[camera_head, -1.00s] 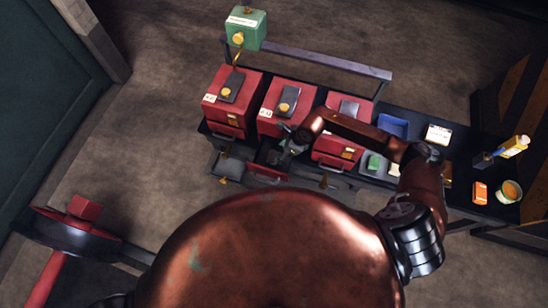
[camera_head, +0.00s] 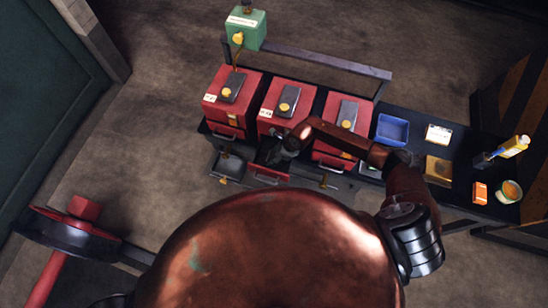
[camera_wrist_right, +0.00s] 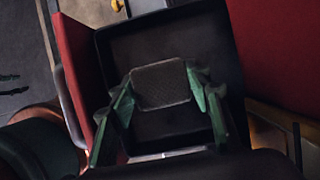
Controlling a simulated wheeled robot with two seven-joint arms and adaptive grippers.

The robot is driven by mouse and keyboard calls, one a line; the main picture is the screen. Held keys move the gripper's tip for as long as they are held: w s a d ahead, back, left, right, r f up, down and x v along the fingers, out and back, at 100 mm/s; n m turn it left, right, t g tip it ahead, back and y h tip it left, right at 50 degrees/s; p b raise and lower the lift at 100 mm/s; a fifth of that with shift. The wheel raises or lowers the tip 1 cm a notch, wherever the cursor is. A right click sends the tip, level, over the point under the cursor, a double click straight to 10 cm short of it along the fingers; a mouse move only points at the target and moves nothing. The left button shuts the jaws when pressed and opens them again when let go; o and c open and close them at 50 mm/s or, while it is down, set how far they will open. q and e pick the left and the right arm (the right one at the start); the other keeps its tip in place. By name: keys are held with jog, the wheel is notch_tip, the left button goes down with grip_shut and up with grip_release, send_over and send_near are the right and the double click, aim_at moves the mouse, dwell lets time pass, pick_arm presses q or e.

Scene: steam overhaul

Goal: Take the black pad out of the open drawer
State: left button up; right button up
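The open drawer (camera_wrist_right: 108,52) fills the middle of the right wrist view, with dark inner walls and floor. It also shows in the head view (camera_head: 268,177), under the middle red cabinet. The black pad (camera_wrist_right: 160,86), a dark textured rounded rectangle, is inside it. My right gripper (camera_wrist_right: 161,84) reaches into the drawer. Its green fingers stand on either side of the pad, their tips at its left and right edges. I cannot tell whether they press on it. In the head view the right gripper (camera_head: 286,146) is small and dark over the drawer. My left gripper is out of view.
Red cabinets (camera_head: 232,92) stand in a row on a dark bench. Another drawer (camera_head: 229,165) is open at the left. A blue tray (camera_head: 393,129), a white card (camera_head: 438,134), a brown block (camera_head: 438,170) and an orange box (camera_head: 480,193) lie to the right.

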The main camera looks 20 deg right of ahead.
jog(key=c, duration=0.6)
jog(key=shift+c, duration=0.2)
jog(key=shift+r, duration=0.2)
